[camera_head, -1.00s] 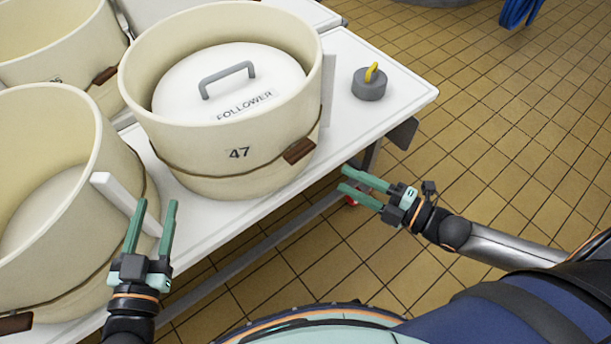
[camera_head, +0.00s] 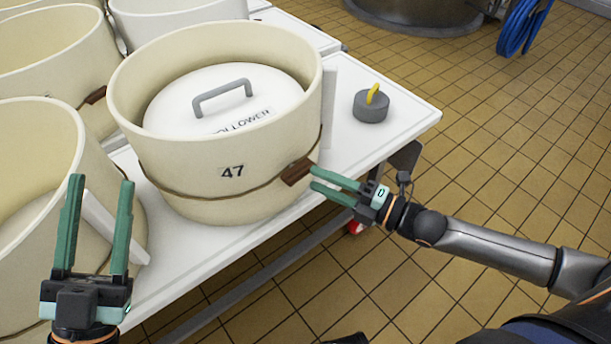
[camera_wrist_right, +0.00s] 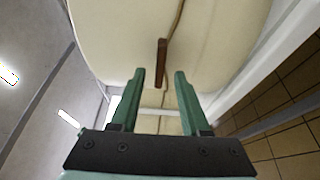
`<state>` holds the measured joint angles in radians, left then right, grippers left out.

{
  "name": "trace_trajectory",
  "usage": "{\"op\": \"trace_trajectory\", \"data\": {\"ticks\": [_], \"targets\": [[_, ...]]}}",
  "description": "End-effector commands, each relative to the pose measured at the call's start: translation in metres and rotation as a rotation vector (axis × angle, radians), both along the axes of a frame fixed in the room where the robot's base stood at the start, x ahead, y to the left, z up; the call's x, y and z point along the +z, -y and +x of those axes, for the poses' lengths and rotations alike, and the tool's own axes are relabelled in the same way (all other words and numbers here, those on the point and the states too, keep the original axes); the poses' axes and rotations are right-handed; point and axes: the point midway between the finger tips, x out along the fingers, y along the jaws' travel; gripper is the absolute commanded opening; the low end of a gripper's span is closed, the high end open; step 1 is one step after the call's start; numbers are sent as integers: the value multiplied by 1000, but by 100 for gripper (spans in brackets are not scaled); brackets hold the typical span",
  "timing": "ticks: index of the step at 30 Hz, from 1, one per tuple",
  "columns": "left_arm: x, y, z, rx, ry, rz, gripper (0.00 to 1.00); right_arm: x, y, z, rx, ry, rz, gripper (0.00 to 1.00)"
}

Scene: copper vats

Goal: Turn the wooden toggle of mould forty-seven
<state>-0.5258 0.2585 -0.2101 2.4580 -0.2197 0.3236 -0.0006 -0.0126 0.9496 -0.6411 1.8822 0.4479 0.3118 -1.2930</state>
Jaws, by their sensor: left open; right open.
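Mould forty-seven (camera_head: 190,178) is a cream tub marked 47 on the white table, with a white follower lid (camera_head: 225,97) inside it. A cord runs round the tub to its brown wooden toggle (camera_head: 297,171) on the right front side. My right gripper (camera_head: 312,177) is open, its green fingertips close to the toggle. In the right wrist view the toggle (camera_wrist_right: 162,62) stands upright, ahead of and between the two open fingers (camera_wrist_right: 158,78); contact cannot be told. My left gripper (camera_head: 98,180) is open and empty in front of the left tub.
A neighbouring cream tub (camera_head: 35,150) with a white strip stands at the left, close to my left gripper. A grey weight with a yellow hook (camera_head: 371,105) sits on the white table (camera_head: 405,112). Tiled floor (camera_head: 500,150) is clear at the right.

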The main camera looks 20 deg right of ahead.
Motion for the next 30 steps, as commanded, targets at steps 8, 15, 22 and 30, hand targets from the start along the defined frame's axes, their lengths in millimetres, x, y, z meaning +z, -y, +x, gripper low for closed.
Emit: {"op": "trace_trajectory", "data": {"ticks": [8,15,22,30], "targets": [[27,4,-25,-34,159,3,50,-1,-23,25,-1,0,1,46],[33,5,-31,-43,194,2,50,0,-28,31,0,-2,-1,46],[33,5,-31,-43,194,2,50,0,-28,31,0,-2,-1,44],[33,5,-31,-43,194,1,50,0,-28,31,0,-2,-1,14]]}}
